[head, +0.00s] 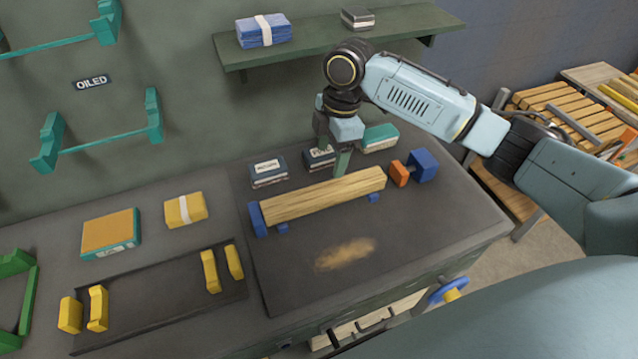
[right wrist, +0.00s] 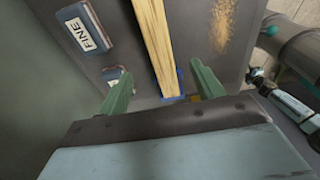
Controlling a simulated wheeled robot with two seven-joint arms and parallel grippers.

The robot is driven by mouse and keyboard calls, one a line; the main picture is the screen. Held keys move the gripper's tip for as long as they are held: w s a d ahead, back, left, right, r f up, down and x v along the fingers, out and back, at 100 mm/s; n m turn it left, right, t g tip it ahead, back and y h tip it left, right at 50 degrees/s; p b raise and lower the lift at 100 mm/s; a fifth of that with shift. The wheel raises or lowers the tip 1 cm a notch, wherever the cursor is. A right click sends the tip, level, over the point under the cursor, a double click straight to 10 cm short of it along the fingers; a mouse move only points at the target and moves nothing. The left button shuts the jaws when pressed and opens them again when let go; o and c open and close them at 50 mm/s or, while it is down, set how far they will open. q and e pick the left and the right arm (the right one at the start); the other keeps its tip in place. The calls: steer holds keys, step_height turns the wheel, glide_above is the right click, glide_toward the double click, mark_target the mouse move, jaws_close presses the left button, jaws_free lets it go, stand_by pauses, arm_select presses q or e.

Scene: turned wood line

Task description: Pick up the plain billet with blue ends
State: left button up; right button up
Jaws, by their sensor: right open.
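A long plain square wooden billet (head: 322,197) lies across small blue supports on the dark mat in the head view. A blue block (head: 257,219) is at its left end; I cannot tell if it belongs to the billet. My right gripper (head: 336,163) is open, pointing down over the right half of the billet. In the right wrist view the billet (right wrist: 153,35) runs up between the two spread green fingers (right wrist: 161,70), with a blue piece (right wrist: 170,84) at its near end. No grip on it shows. My left gripper is not in view.
An orange piece (head: 399,173) and blue block (head: 422,165) stand beyond the billet's right end. Labelled pads (head: 268,171) lie behind it, close to my gripper. A shelf (head: 340,41) hangs above. The mat in front of the billet is clear except for sawdust (head: 345,254).

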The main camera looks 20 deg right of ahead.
mark_target(325, 189)
steer(key=f, duration=0.7)
steer(key=shift+w+a, duration=0.1)
steer(key=shift+w, duration=0.25)
steer(key=f, duration=0.5)
steer(key=shift+s+a+f, duration=0.1)
steer(key=shift+s+a, duration=0.1)
steer(key=shift+a, duration=0.2)
steer(key=c, duration=1.3)
